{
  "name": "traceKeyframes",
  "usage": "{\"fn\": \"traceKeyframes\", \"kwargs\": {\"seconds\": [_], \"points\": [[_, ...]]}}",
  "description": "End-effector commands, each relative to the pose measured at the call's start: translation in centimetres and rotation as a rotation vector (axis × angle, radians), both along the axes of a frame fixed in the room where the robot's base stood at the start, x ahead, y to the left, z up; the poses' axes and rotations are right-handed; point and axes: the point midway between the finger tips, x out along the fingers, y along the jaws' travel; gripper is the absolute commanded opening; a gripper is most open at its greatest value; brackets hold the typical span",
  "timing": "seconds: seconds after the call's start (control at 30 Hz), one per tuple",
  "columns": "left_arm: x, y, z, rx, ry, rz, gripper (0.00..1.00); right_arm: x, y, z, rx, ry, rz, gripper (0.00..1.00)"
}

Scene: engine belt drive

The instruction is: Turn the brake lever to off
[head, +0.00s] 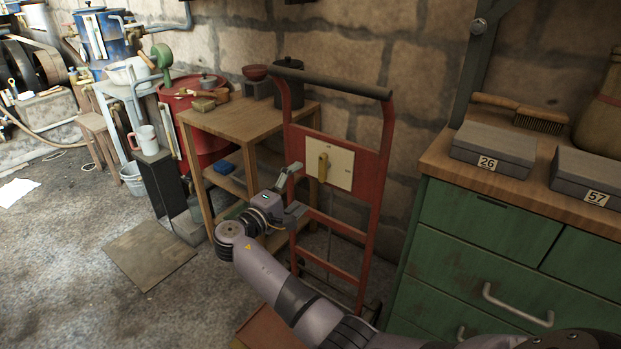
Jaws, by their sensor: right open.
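The brake lever seems to be the yellow handle (322,167) on a cream plate (343,168), which is fixed to a red upright hand-truck frame (370,190). The yellow handle stands roughly upright, and the marks on the plate are too small to read. My right gripper (297,193) is open and empty, just left of and below the handle. Its fingers point toward the red frame. A small gap shows between the upper finger and the handle, and I see no contact. My left gripper is out of view.
A wooden shelf table (245,113) stands close behind and left of my right gripper. A green drawer cabinet (480,235) with grey boxes on top stands at the right. A flat board (150,252) lies on the floor. Free floor is at the lower left.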

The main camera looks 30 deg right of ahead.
Motion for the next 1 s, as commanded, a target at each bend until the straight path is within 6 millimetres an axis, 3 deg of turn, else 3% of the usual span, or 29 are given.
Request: {"fn": "traceKeyframes", "kwargs": {"seconds": [0.23, 1.0], "points": [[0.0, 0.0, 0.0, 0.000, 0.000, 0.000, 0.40, -0.9, 2.2, 0.0, -0.001, 0.001, -0.001, 0.95], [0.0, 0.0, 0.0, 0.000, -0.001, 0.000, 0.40, -1.0, 2.3, 0.0, -0.001, 0.001, -0.001, 0.95]]}}
